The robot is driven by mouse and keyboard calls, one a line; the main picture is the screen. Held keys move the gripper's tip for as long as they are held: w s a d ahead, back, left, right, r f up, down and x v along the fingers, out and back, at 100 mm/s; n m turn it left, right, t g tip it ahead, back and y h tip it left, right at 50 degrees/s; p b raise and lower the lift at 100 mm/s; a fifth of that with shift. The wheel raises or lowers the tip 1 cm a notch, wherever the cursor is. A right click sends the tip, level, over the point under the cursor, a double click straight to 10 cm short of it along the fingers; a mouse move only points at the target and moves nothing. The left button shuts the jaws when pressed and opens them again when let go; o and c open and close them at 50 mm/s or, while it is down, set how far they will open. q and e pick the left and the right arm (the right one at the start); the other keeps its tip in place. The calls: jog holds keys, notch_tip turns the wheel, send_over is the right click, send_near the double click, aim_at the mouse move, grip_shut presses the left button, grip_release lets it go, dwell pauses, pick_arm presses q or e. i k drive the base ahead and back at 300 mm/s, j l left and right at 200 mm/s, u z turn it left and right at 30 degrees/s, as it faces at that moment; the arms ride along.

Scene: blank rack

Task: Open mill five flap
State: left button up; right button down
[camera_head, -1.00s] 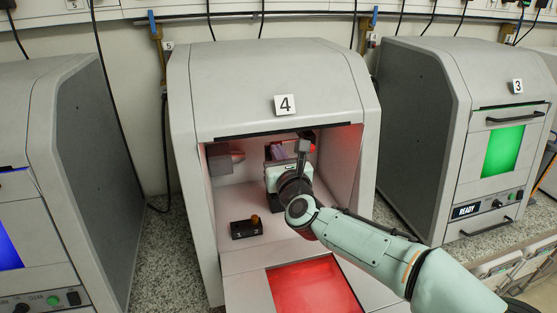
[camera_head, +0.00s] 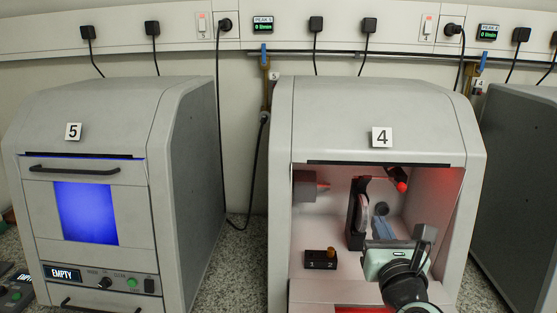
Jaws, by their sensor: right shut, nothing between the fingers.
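Mill five (camera_head: 110,200) stands at the left, a grey housing labelled 5. Its front flap (camera_head: 140,215) is closed, with a blue-lit window (camera_head: 86,213) and a dark bar handle (camera_head: 87,171) along its top edge. The display below reads EMPTY. My right gripper (camera_head: 390,258) is at the lower right, in front of the open mill four, well to the right of mill five's handle. It is shut and empty; its fingertips are mostly hidden behind its own body. My left gripper is not in view.
Mill four (camera_head: 380,112) stands open, its lowered flap (camera_head: 365,309) lit red at the bottom edge. Inside are a small black block (camera_head: 320,260) marked 3 and 2 and a dark upright fixture (camera_head: 358,220). A hose (camera_head: 261,165) hangs in the gap between the mills.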

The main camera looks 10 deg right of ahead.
aim_at(96, 212)
jog(key=k+j, duration=0.15)
jog(key=j, duration=0.15)
jog(key=k+j, duration=0.1)
jog(key=j, duration=0.25)
jog(key=k+j, duration=0.15)
jog(key=j, duration=0.15)
jog(key=k+j, duration=0.1)
jog(key=j, duration=0.25)
